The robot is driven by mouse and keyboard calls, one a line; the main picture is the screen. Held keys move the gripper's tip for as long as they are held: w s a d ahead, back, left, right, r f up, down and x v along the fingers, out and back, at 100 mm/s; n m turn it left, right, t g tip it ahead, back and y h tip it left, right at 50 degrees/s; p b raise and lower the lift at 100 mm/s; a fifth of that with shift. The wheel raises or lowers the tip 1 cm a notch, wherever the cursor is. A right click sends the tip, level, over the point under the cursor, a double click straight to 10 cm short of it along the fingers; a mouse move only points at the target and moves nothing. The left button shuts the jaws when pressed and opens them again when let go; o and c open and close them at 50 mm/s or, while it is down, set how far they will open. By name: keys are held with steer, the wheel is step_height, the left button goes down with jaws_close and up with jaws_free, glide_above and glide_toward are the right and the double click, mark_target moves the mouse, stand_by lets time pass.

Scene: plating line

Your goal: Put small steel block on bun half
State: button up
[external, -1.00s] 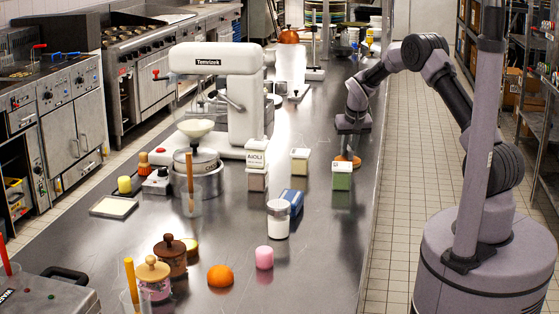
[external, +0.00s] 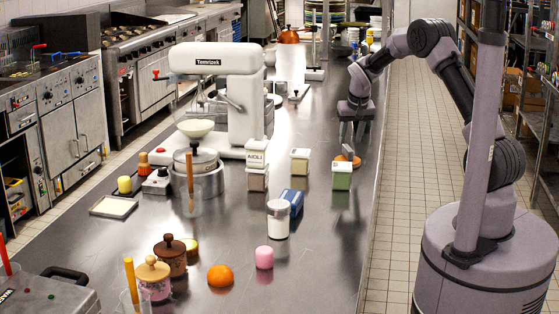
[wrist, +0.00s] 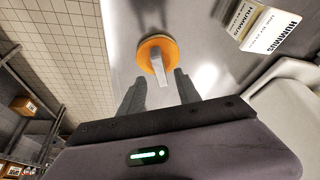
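The bun half (external: 347,161) is a round, orange-brown disc on the steel counter, under and a little in front of my gripper. It also shows in the wrist view (wrist: 146,50), near the top middle. The small steel block (wrist: 160,68) is grey and sits upright on the bun half; in the external view it is a small grey shape (external: 347,151) on top of it. My gripper (wrist: 158,77) is open, with one finger on each side and clear gaps to the block. In the external view my gripper (external: 355,136) hangs just above and behind the bun half.
A green-and-white carton (external: 342,176) stands close in front of the bun half, with another carton (external: 299,161) to its left. Hummus cartons (wrist: 262,27) show at upper right in the wrist view. The counter's right edge runs close beside my gripper.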

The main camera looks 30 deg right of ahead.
steer(key=s+a+r+y+p, duration=0.1)
steer(key=s+a+r, duration=0.2)
steer(key=s+r, duration=0.55)
steer(key=s+a+r, duration=0.3)
steer(key=s+r, duration=0.4)
steer(key=r, duration=0.2)
steer(key=s+a+y, duration=0.1)
steer(key=s+a, duration=0.2)
steer(key=s, duration=0.8)
steer(key=s+a+t+y, duration=0.1)
steer(key=s+a, duration=0.2)
steer(key=s, duration=0.9)
steer(key=shift+r+t+y, duration=0.25)
steer(key=shift+t+y, duration=0.05)
steer(key=shift+y, duration=0.1)
